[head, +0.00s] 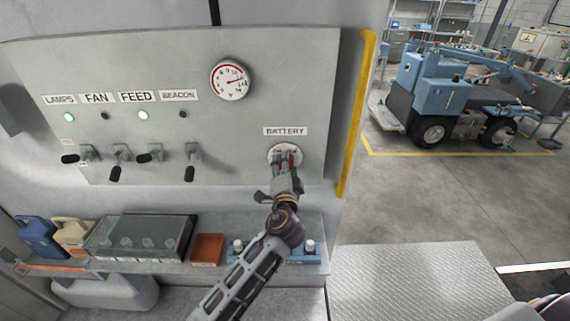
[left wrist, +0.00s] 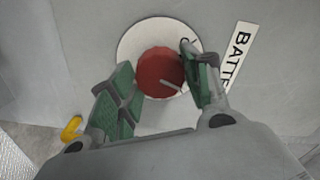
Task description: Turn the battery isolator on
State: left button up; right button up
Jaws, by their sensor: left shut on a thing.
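The battery isolator is a red round knob (left wrist: 158,72) on a white round plate (left wrist: 133,40) on the grey panel, below the BATTERY label (head: 285,131). My left gripper (head: 287,164) reaches up to it and hides most of it in the head view. In the left wrist view, the green-padded fingers of my left gripper (left wrist: 155,66) stand on either side of the knob, shut on it. A pale line marks the knob's face, pointing to the lower right in that view. The plate's lettering is mostly hidden. My right gripper is not in view.
The panel (head: 240,130) also carries a round gauge (head: 230,80) and several levers; the LAMPS and FEED lights are green. A yellow rail (head: 355,110) runs along its right edge. Below, a shelf holds jugs (head: 72,234), a dark-lidded case (head: 140,237) and a brown box (head: 207,249).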

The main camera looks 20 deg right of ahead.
pick_arm(q)
jog(key=m+p, duration=0.2)
jog(key=m, duration=0.2)
jog(key=shift+m, duration=0.4)
jog(key=o, duration=1)
jog(key=shift+s, duration=0.1)
jog(key=shift+v, duration=5.9)
